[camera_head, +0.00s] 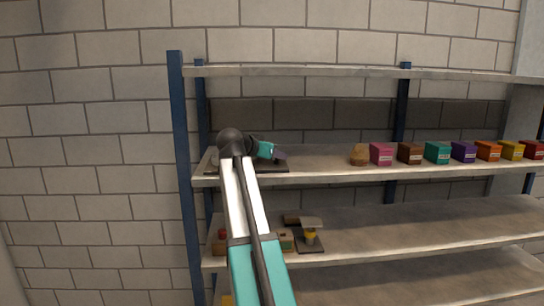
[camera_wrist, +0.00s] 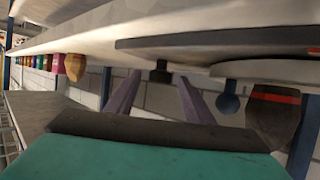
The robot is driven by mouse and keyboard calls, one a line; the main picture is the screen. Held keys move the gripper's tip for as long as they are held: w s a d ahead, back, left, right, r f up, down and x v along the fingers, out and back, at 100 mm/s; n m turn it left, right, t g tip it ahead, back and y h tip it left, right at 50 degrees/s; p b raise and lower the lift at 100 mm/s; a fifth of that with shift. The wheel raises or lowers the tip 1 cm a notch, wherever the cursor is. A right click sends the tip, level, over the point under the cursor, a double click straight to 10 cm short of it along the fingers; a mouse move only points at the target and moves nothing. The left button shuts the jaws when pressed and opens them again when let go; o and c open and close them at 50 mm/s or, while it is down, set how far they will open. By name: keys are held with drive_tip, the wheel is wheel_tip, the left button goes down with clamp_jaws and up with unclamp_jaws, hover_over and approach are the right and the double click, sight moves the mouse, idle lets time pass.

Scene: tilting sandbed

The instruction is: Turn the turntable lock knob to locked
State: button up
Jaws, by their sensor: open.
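The wrist view is upside down. In it, a dark base board (camera_wrist: 200,45) lies on the shelf and carries a grey turntable disc (camera_wrist: 265,70). A small black knob (camera_wrist: 160,74), which looks like the lock knob, stands on the board beside the disc. Its setting cannot be read. My gripper (camera_wrist: 160,82) is open, its two purple fingers apart with the knob showing between their tips. Whether they touch it I cannot tell. In the head view my gripper (camera_head: 279,154) is over the board's right part (camera_head: 281,168), and my arm hides the turntable and knob.
A blue round-ended piece (camera_wrist: 228,102) and a dark cup-like thing with a red stripe (camera_wrist: 273,112) stand by the disc. A tan object (camera_head: 359,155) and several coloured boxes (camera_head: 381,154) stand along the shelf (camera_head: 325,163) to the right. Other devices (camera_head: 310,232) sit on the shelf below.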

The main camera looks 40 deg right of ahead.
drive_tip(key=shift+a, duration=0.15)
drive_tip(key=b+v, duration=0.2)
drive_tip(key=v, duration=1.1)
drive_tip(key=shift+s+a, duration=0.2)
drive_tip(key=shift+a, duration=0.05)
